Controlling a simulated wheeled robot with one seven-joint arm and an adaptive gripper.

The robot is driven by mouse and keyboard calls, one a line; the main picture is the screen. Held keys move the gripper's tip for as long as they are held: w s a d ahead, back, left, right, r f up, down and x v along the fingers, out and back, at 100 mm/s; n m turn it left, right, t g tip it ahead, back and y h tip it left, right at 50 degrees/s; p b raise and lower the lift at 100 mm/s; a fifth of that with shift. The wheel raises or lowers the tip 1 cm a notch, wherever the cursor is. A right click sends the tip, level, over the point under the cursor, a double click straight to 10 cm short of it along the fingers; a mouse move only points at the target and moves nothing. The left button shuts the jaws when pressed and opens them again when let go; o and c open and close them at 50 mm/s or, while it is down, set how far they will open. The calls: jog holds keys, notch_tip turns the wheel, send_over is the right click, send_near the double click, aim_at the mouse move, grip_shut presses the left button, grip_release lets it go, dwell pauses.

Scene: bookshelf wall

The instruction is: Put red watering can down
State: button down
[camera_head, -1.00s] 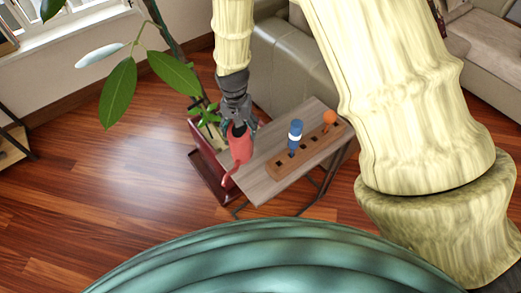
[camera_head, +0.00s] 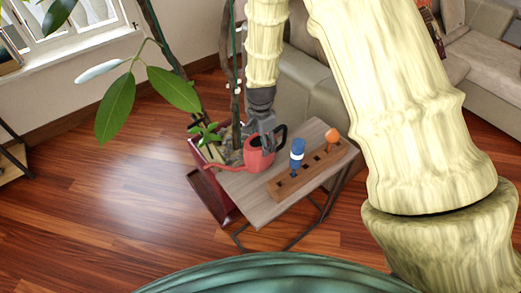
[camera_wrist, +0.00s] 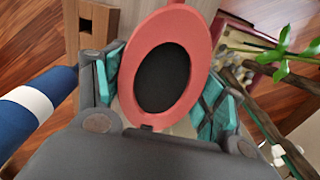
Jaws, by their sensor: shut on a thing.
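The red watering can (camera_head: 259,160) is in my gripper (camera_head: 262,137), at the left end of the small wooden table (camera_head: 250,197). In the head view its spout points left and its dark handle is on the right. In the wrist view the can's red rim and dark opening (camera_wrist: 165,75) lie between the two teal-padded fingers of my gripper (camera_wrist: 160,95), which are shut on it. The can looks upright. I cannot tell whether its base touches the tabletop.
A wooden rack with holes (camera_head: 300,175) on the table holds a blue-and-white item (camera_head: 297,153) and an orange-topped one (camera_head: 332,135). A dark red planter (camera_head: 210,192) with a plant stands left of the table. A grey sofa (camera_head: 312,95) is behind. Bare tabletop shows in front of the rack.

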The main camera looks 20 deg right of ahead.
jog(key=shift+f+p, duration=0.45)
jog(key=shift+f, duration=1.75)
jog(key=shift+c, duration=0.9)
grip_release()
jog(key=shift+f, duration=0.1)
jog(key=shift+r+b, duration=1.2)
jog(key=shift+r, duration=4.9)
